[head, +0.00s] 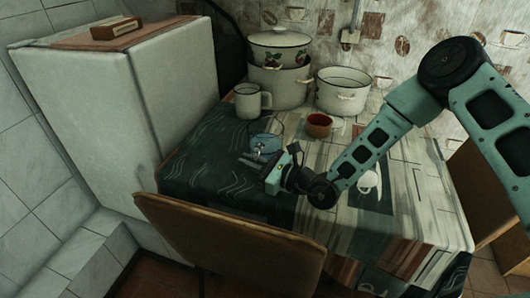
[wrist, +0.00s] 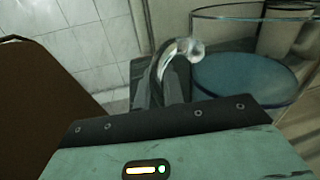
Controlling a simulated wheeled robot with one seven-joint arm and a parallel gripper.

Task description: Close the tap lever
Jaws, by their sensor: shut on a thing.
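A clear glass vessel with blue liquid (wrist: 245,80) fills the right of the wrist view. In the head view this vessel (head: 265,142) stands small on the dark cloth, just beyond my gripper (head: 264,160). A shiny curved tap lever (wrist: 170,55) shows at the vessel's left side in the wrist view. My gripper (wrist: 160,85) is shut on the lever, its dark fingers around the lever's lower part. The exact contact is partly hidden by the fingers. In the head view the lever is too small to make out.
A white mug (head: 248,103), a red-brown bowl (head: 319,125) and white enamel pots (head: 342,92) stand behind on the table. A brown chair (head: 230,245) is at the table's front edge, near my gripper. A white fridge (head: 125,110) stands left.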

